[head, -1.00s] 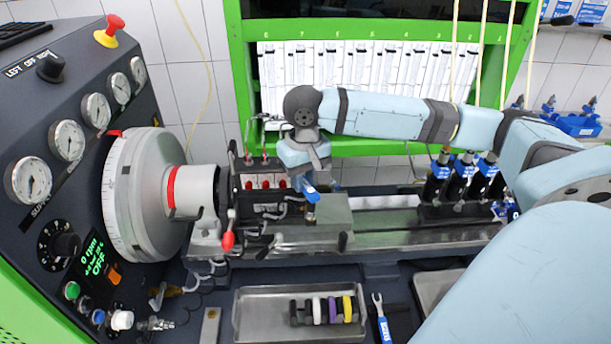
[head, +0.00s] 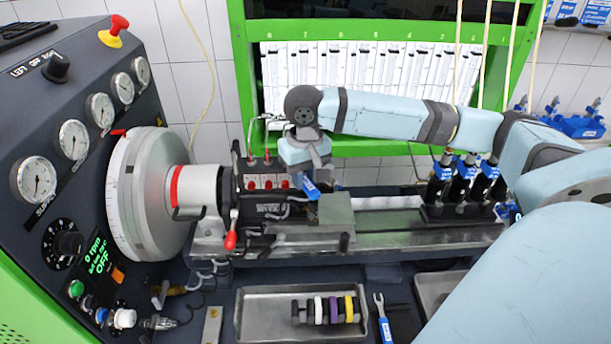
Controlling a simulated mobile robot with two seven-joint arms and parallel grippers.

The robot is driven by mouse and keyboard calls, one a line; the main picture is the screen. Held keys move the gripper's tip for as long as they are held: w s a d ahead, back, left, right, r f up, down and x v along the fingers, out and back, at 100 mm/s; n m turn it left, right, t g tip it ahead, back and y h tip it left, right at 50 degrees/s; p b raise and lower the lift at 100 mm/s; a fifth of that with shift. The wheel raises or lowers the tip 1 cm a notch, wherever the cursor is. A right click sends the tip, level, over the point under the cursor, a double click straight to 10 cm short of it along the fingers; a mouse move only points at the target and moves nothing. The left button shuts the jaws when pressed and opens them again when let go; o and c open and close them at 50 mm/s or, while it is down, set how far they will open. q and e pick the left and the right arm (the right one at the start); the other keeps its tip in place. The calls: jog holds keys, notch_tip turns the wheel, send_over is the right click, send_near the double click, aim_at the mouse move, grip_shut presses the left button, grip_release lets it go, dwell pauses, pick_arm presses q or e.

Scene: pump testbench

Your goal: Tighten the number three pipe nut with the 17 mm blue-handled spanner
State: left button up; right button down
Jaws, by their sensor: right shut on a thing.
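My right gripper (head: 304,172) comes down over the pump on the test bench and is shut on a blue-handled spanner. The blue handle (head: 310,188) shows just below the gripper and slants down to the right. The spanner's jaw end is hidden, so I cannot tell whether it is on a nut. The pump (head: 268,208) is clamped beside the big graduated wheel, with red parts and thin pipes behind it. The number three pipe nut cannot be made out. My left gripper is not in view.
Another blue-handled spanner (head: 384,320) lies on the dark bench front. A metal tray (head: 262,305) holds several coloured rings. A red-knobbed lever (head: 231,240) stands left of the pump. Black injector holders (head: 466,180) stand to the right on the rail.

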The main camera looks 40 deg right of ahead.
jog(key=shift+w, duration=0.15)
jog(key=shift+w+d, duration=0.1)
jog(key=shift+w, duration=0.25)
jog(key=shift+w+d, duration=0.15)
jog(key=shift+w, duration=0.25)
dwell(0.7)
dwell(1.0)
